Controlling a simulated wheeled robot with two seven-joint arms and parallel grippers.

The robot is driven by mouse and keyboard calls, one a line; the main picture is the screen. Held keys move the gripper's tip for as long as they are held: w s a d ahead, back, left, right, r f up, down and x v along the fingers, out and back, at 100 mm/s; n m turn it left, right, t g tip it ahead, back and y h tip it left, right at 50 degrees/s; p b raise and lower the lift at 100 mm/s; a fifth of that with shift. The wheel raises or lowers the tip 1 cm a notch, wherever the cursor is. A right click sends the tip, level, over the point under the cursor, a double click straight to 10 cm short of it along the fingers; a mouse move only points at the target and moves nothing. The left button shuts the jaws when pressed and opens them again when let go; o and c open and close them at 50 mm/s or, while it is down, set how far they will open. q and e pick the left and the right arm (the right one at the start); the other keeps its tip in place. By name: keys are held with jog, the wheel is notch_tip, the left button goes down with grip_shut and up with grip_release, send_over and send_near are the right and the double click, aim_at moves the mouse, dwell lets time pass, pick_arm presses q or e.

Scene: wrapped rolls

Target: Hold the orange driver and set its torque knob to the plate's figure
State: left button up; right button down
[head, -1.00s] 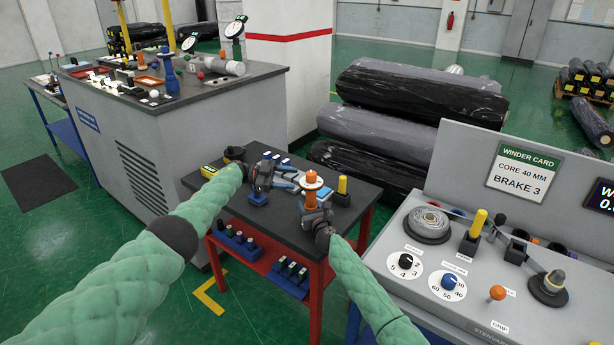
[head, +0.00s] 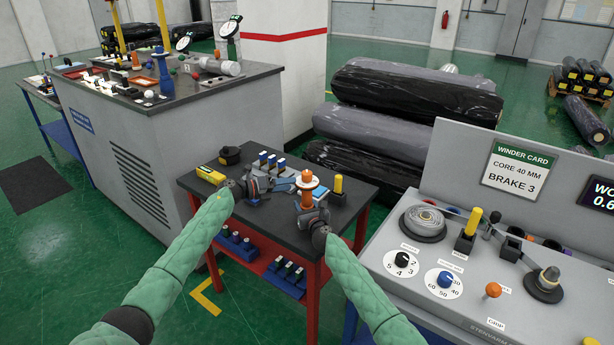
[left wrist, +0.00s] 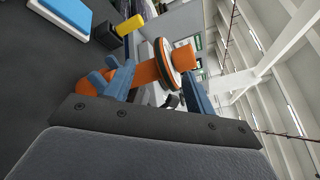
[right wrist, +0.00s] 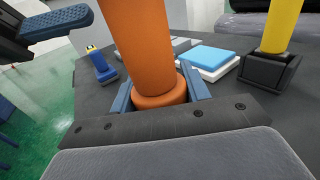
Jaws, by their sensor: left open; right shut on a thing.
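The orange driver (head: 307,190) stands upright over the small dark table (head: 345,205), with a pale-edged disc near its top. My right gripper (head: 312,213) is shut on its lower orange body; the right wrist view shows the blue fingers (right wrist: 158,95) on both sides of it. My left gripper (head: 284,185) is open, to the left of the driver and pointing at it. In the left wrist view the driver (left wrist: 150,72) shows between and beyond the open fingers (left wrist: 158,85); contact cannot be told. The knob's setting is not legible. A winder card (head: 517,170) reads "CORE 40 MM, BRAKE 3".
A yellow-handled tool in a black holder (head: 338,187), blue-and-white blocks (head: 284,182), a yellow item (head: 211,174) and a black round item (head: 230,155) crowd the table. A grey console (head: 425,290) with dials stands at right, a grey cabinet (head: 190,150) at left.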

aim_at(307, 175)
pick_arm(q)
jog(key=s+a+r+m+t+y, duration=0.1)
jog(key=s+a+r+m+t, duration=0.2)
jog(key=s+m, duration=0.4)
jog(key=shift+m+t, duration=0.4)
jog(key=shift+t, duration=0.3)
jog(key=x, duration=1.3)
jog(key=shift+w, duration=0.3)
jog(key=c, duration=1)
